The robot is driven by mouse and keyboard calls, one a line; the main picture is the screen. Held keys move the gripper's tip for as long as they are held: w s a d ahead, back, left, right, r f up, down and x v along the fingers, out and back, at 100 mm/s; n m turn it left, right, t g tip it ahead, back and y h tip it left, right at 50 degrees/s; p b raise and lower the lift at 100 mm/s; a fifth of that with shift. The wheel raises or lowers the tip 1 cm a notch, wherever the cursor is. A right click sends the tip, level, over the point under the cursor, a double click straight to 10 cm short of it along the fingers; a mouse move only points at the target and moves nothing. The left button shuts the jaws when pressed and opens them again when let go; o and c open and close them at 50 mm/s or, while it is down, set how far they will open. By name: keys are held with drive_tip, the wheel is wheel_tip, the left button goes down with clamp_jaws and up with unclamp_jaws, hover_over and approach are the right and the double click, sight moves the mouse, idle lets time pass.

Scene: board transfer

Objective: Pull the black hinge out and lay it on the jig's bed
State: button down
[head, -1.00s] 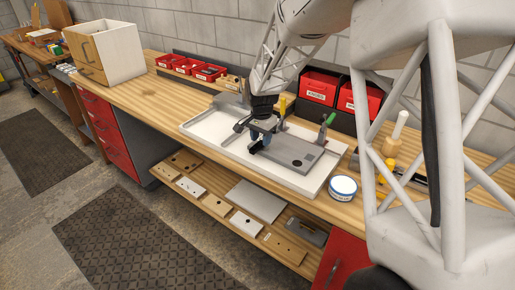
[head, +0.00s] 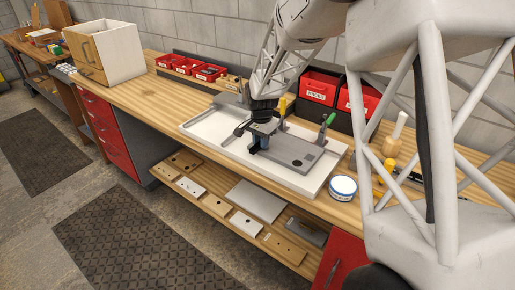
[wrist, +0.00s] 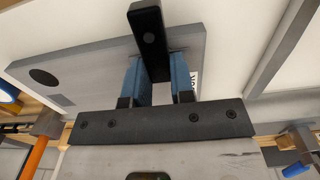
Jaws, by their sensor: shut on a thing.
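My gripper (head: 256,145) is over the left end of a flat grey plate (head: 290,150), which lies in a white tray (head: 205,128) on the bench. In the wrist view, the blue fingers of my gripper (wrist: 158,68) are shut on a black bar with a rounded end, the black hinge (wrist: 148,28). The hinge sticks out beyond the fingertips, with the grey plate (wrist: 90,68) behind it. I cannot tell whether the hinge touches the plate.
Clamps with a green handle (head: 329,119) and a yellow handle (head: 283,104) stand at the tray's back. A round white tin (head: 343,187) is by the tray's right corner. Red bins (head: 318,87) line the back.

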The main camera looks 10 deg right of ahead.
drive_tip(key=shift+r, duration=1.3)
idle(0.6)
drive_tip(key=shift+r, duration=2.15)
drive_tip(key=w+a+f, duration=0.1)
drive_tip(key=a+f, duration=0.1)
drive_tip(key=a, duration=1)
drive_tip(key=shift+w+a+f, duration=0.15)
drive_tip(key=shift+w+a, duration=0.2)
drive_tip(key=shift+w, duration=0.15)
hover_over(215, 128)
drive_tip(key=shift+f, duration=0.75)
drive_tip(key=shift+f, duration=1.75)
